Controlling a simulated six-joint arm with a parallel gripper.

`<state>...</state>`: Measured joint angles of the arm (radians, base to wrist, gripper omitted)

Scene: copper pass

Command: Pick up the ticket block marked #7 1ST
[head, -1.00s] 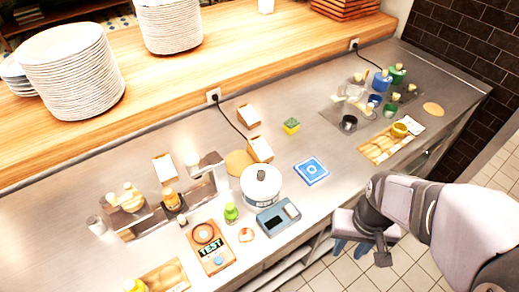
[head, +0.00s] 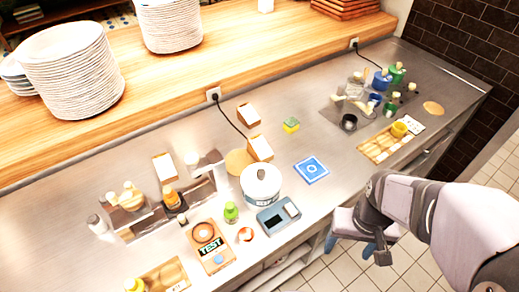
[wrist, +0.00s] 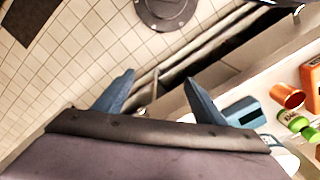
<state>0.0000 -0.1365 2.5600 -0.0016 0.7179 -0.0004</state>
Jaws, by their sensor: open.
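Three pale, wood-edged blocks that look like ticket blocks stand on the steel counter in the head view: one at the back (head: 248,115), one just in front of it (head: 260,148), and one at the left (head: 164,168). Their markings are too small to read, so I cannot tell which is #7 1ST. My gripper (head: 350,247) is off the counter's front edge, over the tiled floor, right of and apart from all the blocks. Its blue fingers also show in the wrist view (wrist: 160,95), spread apart with nothing between them. No block is clear in the wrist view.
A lidded white pot (head: 261,186), a blue-grey scale (head: 279,216) and a green bottle (head: 231,212) stand near the front edge. A blue square pad (head: 311,170) and a sponge (head: 291,125) lie nearby. A black cord runs by the back blocks.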

